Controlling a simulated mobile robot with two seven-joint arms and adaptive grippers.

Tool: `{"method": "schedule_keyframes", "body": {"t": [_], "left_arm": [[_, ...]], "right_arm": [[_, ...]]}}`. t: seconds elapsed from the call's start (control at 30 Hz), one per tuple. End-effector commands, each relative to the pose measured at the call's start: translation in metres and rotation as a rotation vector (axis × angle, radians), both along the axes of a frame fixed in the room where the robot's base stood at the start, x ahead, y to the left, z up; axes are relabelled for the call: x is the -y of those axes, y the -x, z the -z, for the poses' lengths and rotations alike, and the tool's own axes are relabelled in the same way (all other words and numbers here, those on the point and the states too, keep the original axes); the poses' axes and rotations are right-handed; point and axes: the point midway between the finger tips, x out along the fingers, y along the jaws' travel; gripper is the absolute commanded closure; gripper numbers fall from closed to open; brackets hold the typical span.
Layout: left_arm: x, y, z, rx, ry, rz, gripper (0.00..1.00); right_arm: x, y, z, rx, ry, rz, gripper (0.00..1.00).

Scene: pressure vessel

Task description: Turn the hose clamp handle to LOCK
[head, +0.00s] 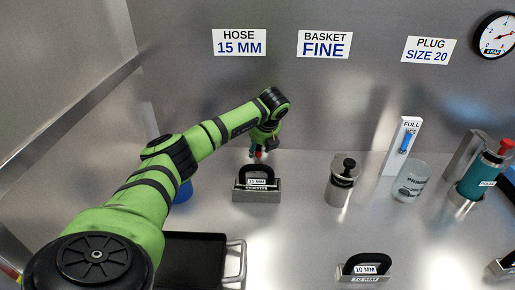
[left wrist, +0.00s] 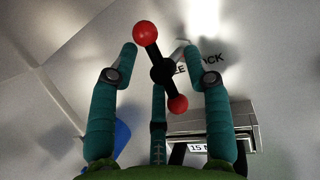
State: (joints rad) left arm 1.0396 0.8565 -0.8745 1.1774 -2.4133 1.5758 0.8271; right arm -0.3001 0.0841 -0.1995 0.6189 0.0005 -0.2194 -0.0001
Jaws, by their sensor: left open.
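The hose clamp handle (left wrist: 162,71) is a black bar with a red ball at each end. In the left wrist view it slants from upper left to lower right, and a label (left wrist: 198,62) with partly hidden lettering ending in "OCK" is beside its hub. My left gripper (left wrist: 160,50) is open, with its teal fingers spread on both sides of the handle. I cannot tell whether any finger touches it. In the head view, the left gripper (head: 259,151) is small and partly hidden behind its wrist, with a bit of red (head: 258,155) beneath it. My right gripper is not in view.
A grey 15 MM holder with a black loop (head: 257,194) stands just in front of the left gripper. A 10 MM holder (head: 363,276), a metal canister (head: 341,190) and a glass beaker (head: 410,181) stand to the right. A black tray (head: 195,262) lies at the front left.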

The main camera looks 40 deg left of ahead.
Motion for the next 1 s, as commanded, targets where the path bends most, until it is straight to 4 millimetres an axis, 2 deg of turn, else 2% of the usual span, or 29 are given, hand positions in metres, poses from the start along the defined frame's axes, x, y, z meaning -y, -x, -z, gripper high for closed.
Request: {"method": "schedule_keyframes", "body": {"t": [0.3, 0.5, 0.67, 1.0], "left_arm": [[0.026, 0.011, -0.061, 0.002, 0.001, 0.003, 0.51], [0.039, 0.017, -0.088, -0.002, 0.000, 0.002, 0.51], [0.043, 0.019, -0.097, -0.004, 0.001, 0.001, 0.51], [0.043, 0.019, -0.098, -0.005, 0.001, 0.000, 0.51]], "right_arm": [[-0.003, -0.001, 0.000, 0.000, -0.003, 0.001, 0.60], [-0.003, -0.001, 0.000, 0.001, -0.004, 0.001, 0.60], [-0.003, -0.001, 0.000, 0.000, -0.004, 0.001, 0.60], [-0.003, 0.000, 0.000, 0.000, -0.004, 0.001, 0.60]]}}
